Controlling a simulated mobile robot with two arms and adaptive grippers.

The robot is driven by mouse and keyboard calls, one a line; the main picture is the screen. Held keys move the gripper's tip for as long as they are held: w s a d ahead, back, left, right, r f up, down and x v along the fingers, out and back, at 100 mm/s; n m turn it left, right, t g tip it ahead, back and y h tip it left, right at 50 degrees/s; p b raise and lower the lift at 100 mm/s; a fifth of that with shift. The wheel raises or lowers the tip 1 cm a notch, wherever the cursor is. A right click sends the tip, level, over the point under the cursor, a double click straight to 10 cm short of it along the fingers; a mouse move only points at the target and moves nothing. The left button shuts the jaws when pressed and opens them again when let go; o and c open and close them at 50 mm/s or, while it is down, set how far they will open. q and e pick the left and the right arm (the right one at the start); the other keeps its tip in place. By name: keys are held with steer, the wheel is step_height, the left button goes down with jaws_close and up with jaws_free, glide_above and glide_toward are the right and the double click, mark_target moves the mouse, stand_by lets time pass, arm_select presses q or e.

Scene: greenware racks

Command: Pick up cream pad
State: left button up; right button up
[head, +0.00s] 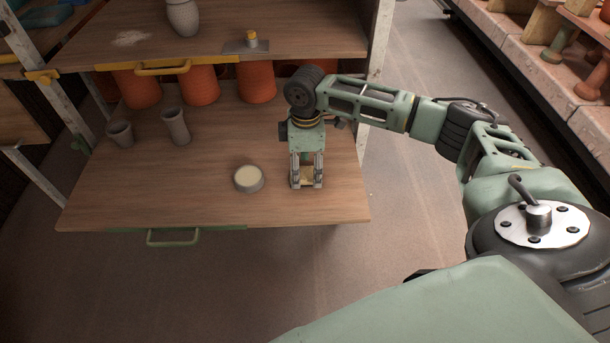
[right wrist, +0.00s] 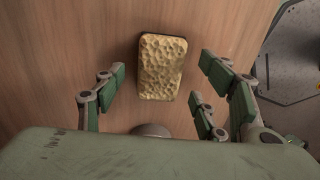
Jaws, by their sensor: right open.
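The cream pad (right wrist: 160,67) is a rough, pitted block with a dark edge, lying on the wooden board in the right wrist view. In the head view only a small part of the pad (head: 307,181) shows, between the fingers of my right gripper (head: 306,184). My right gripper is open above the board, its fingers pointing down. In the right wrist view its fingers (right wrist: 155,107) stand apart on both sides of the pad, and I see none touching it. My left gripper is not in view.
A round grey dish (head: 248,187) with cream contents sits left of my right gripper on the lower board (head: 140,195). Two grey cups (head: 175,126) and several orange pots (head: 200,85) stand farther back. The upper shelf (head: 215,38) overhangs the back of the board.

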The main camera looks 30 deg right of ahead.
mark_target(309, 174)
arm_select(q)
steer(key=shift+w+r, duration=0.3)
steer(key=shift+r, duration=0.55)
arm_select(e)
steer(key=shift+f, duration=1.05)
steer(key=c, duration=1.2)
steer(key=shift+r, duration=0.1)
